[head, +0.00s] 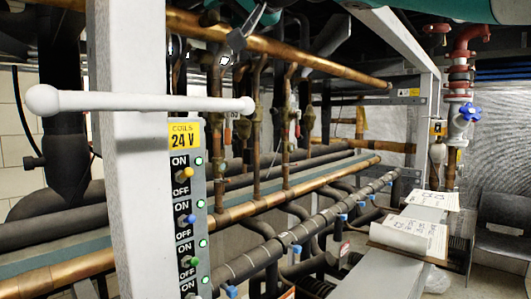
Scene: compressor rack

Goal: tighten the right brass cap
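No part that I can clearly make out as the right brass cap shows in the head view. Small brass-coloured valve fittings (291,112) sit on the vertical copper pipes behind the rack's front post, but they are too small to tell whether any is a cap. My gripper is not in view.
A white bar with ball ends (150,102) crosses in front of the pale post (135,200). A 24 V switch panel (186,215) with green lights stands beside it. Copper and dark pipes run behind. A clipboard with papers (410,236) lies on a grey beam at right.

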